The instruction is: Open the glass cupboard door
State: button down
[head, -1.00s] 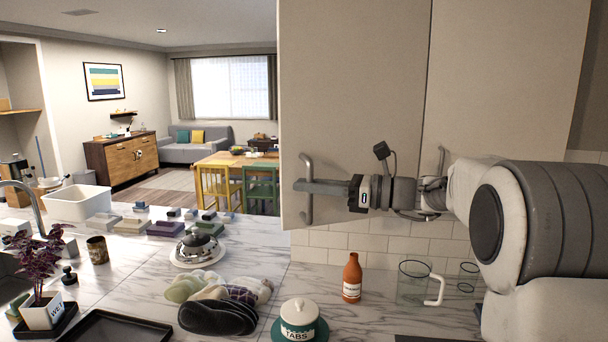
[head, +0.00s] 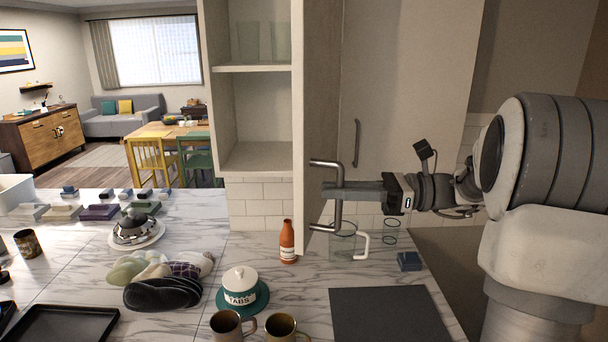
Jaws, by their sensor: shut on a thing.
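The cupboard door (head: 321,80) stands swung out from its cabinet, seen nearly edge-on in the head view. Its metal bar handle (head: 339,215) is near the door's lower end. My gripper (head: 332,189) is shut on this handle, reaching in from the right. The open cupboard (head: 257,156) shows pale shelves to the left of the door. Glasses (head: 249,42) stand on the upper shelf; the lower compartment looks empty in the part I see.
The neighbouring door, with its own handle (head: 356,143), is closed. Below are an orange bottle (head: 287,243), a glass jug (head: 342,246), a lidded jar (head: 240,285) and two mugs (head: 227,325) on the marble counter. A dark mat (head: 390,314) lies at the front right.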

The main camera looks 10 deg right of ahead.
jog(key=s+d+n+g+p, duration=0.1)
jog(key=d+n+g, duration=0.3)
jog(key=d, duration=0.8)
jog(key=shift+s+d+g+p, duration=0.25)
jog(key=shift+g+p, duration=0.6)
jog(key=shift+g, duration=0.55)
jog(key=c, duration=0.8)
grip_release()
jog(key=shift+w, duration=0.1)
jog(key=shift+c, duration=0.2)
jog(key=shift+r, duration=0.15)
